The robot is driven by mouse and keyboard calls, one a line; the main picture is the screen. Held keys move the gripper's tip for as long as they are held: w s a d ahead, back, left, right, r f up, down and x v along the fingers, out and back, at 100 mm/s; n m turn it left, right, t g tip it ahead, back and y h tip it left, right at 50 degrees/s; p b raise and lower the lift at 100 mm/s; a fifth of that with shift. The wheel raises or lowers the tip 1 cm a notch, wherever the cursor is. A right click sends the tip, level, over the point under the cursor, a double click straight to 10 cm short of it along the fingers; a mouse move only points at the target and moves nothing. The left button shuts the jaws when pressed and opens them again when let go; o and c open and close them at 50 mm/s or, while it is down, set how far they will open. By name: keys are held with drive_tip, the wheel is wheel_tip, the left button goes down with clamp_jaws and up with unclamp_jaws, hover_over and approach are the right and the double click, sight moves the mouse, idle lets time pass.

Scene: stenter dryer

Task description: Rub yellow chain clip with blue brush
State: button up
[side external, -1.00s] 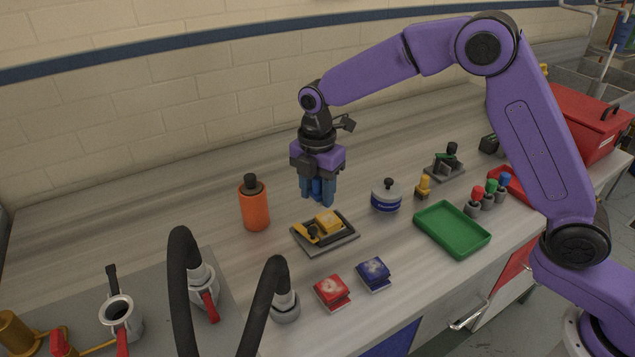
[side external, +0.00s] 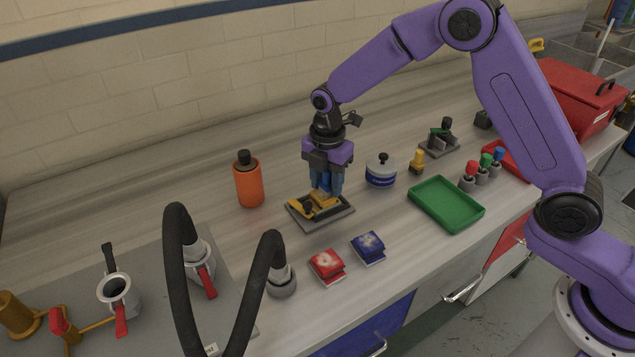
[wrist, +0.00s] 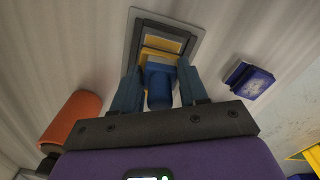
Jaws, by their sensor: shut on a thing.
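The yellow chain clip (side external: 308,205) sits on a grey base plate (side external: 336,219) near the middle of the bench. It also shows in the wrist view (wrist: 163,44), partly hidden. My gripper (side external: 325,189) points down over the clip, its fingers shut on the blue brush (wrist: 158,86). In the side view the brush is mostly hidden between the fingers. Its lower end is at the right part of the clip; I cannot tell whether it touches.
An orange bottle (side external: 249,184) stands left of the clip, and a grey-blue pot (side external: 381,174) stands right. A green tray (side external: 445,205) lies further right. Red (side external: 327,266) and blue (side external: 368,246) packets lie in front. Black hoses (side external: 178,275) rise at front left.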

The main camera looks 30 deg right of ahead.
drive_tip(key=d, duration=0.2)
drive_tip(key=shift+d, duration=0.3)
drive_tip(key=shift+a, duration=3.2)
drive_tip(key=shift+w+d, duration=0.25)
drive_tip(key=shift+d, duration=2.75)
drive_tip(key=shift+s+a, duration=0.1)
drive_tip(key=shift+a, duration=2.7)
drive_tip(key=shift+a+r, duration=0.15)
drive_tip(key=shift+a, duration=0.05)
wheel_tip(320, 180, up, 8)
drive_tip(key=shift+f, duration=0.1)
